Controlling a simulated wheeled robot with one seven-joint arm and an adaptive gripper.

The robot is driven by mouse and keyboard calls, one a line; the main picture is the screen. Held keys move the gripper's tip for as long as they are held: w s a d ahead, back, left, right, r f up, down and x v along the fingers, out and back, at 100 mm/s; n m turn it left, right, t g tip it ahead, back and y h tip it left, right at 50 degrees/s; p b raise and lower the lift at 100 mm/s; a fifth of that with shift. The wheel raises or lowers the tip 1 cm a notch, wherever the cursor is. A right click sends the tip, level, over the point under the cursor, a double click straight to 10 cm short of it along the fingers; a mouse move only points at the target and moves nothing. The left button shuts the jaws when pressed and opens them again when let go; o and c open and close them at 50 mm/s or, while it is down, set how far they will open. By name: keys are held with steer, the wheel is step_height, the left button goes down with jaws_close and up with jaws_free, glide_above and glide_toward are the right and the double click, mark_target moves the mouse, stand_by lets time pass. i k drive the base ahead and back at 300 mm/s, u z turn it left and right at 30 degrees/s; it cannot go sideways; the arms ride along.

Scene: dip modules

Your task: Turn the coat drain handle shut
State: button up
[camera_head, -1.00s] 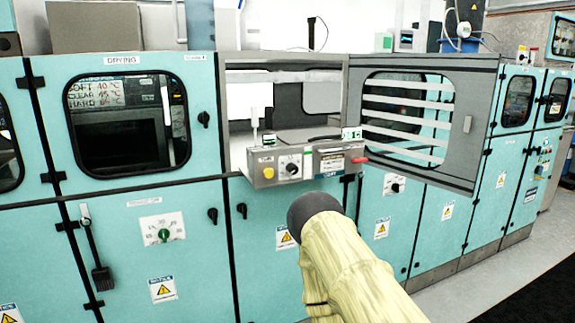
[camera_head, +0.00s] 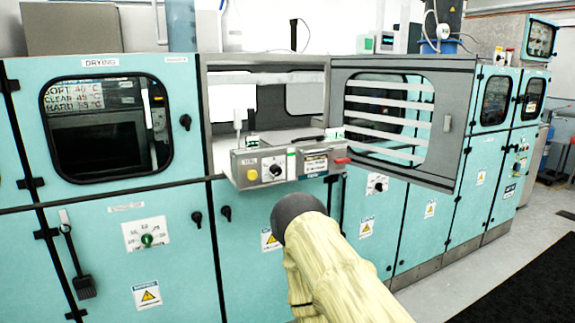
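A small red handle (camera_head: 342,160) sticks out at the right end of a grey control box (camera_head: 248,174) below the open bay of the teal machine. It looks roughly level, but it is too small to tell whether it stands open or shut, and I cannot read a coat drain label beside it. My arm, in a pale yellow sleeve with a dark rounded end, rises from the bottom, with that end left of and below the red handle. My gripper and its fingers do not show.
A grey window door (camera_head: 460,110) with a slatted pane stands swung open right of the bay. Teal cabinets with knobs and warning labels line the wall. Grey floor (camera_head: 480,265) and a black mat (camera_head: 525,285) are clear at the lower right.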

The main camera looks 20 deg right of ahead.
mark_target(339, 161)
steer(key=u, duration=2.3)
steer(key=k, duration=1.3)
steer(key=z, duration=2.3)
steer(key=i, duration=0.5)
steer(key=u, duration=0.05)
